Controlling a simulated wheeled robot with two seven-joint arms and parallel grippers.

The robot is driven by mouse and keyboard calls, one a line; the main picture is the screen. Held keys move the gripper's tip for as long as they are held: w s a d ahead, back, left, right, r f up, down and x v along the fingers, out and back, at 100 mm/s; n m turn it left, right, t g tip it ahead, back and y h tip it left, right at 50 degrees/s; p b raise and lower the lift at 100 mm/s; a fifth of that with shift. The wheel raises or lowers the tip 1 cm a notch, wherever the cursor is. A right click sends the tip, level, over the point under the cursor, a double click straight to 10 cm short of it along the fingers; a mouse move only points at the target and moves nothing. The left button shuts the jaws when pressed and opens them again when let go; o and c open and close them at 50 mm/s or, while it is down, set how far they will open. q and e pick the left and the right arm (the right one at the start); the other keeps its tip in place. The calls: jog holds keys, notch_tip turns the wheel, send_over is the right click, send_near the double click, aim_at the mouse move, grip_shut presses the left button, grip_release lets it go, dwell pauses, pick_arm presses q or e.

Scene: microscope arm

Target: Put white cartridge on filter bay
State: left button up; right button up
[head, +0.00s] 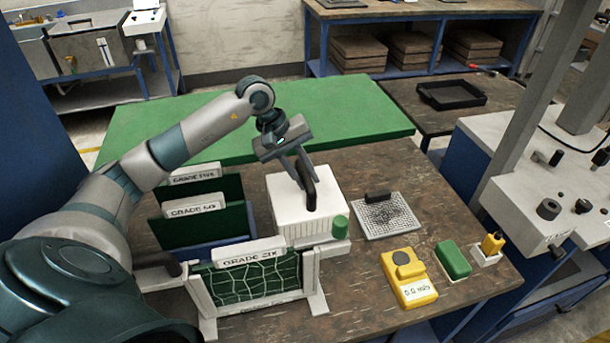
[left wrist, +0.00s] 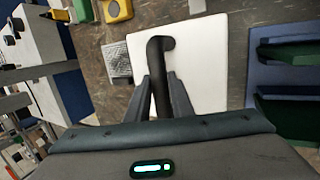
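The white cartridge (head: 283,208) is a white box with ribbed sides and a black handle on top. It stands on the brown table, left of the mesh plate. My left gripper (head: 303,172) is over it, with its fingers on either side of the black handle. In the left wrist view the handle (left wrist: 158,62) runs between the two fingers (left wrist: 161,85), above the cartridge's white top (left wrist: 205,60). The fingers are close to the handle, but whether they press on it I cannot tell. No part is clearly marked as the filter bay. My right gripper is not in view.
A grey mesh plate (head: 402,215) with a black grip lies right of the cartridge. A green cylinder (head: 340,227), yellow device (head: 408,278) and green block (head: 453,259) are nearby.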

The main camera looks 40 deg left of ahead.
pick_arm(q)
jog(key=o, duration=0.3)
jog(key=shift+r, duration=0.1)
jog(key=shift+r, duration=0.1)
jog(key=shift+a+r, duration=0.1)
jog(key=b+v, duration=0.4)
jog(key=v, duration=0.7)
jog(key=shift+s+r, duration=0.1)
jog(key=shift+r, duration=0.2)
